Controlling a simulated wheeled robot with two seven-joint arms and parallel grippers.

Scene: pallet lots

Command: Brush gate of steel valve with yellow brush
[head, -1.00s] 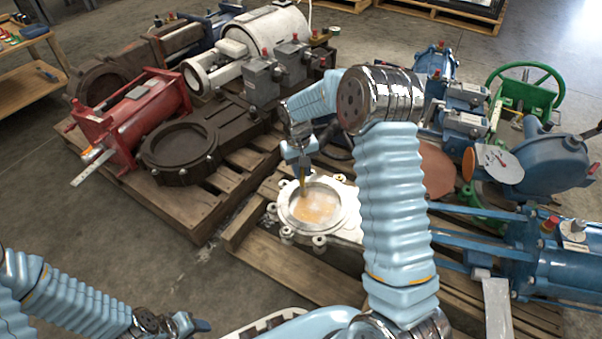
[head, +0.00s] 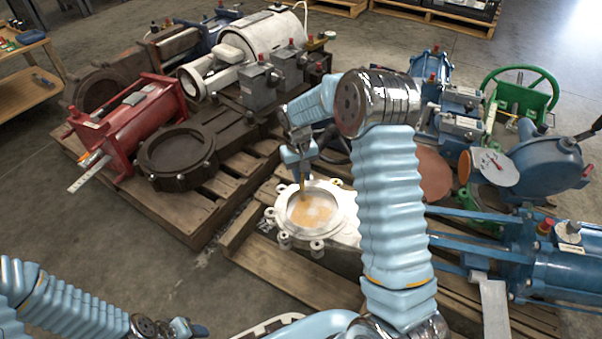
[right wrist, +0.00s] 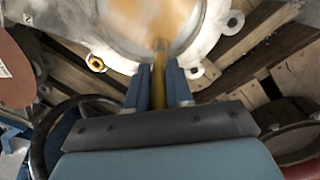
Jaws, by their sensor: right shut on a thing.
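The steel valve (head: 340,196) lies on a pallet, with a round pale gate (head: 322,208) inside its ring that carries an orange-brown patch. The valve's ring also shows at the top of the right wrist view (right wrist: 208,28). My right gripper (head: 300,172) is above the gate and shut on the yellow brush (head: 302,187), which points down to the gate's surface. In the right wrist view the brush handle (right wrist: 158,85) sits between the two fingers, its far end blurred at the gate. My left gripper (head: 192,329) is low at the left, away from the valve; its jaws are too small to judge.
A red actuator (head: 130,115) and a dark round valve (head: 175,160) stand on the pallet at left. Blue actuators (head: 560,255) and a green handwheel (head: 520,85) crowd the right. Bare floor (head: 150,255) lies at the front left.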

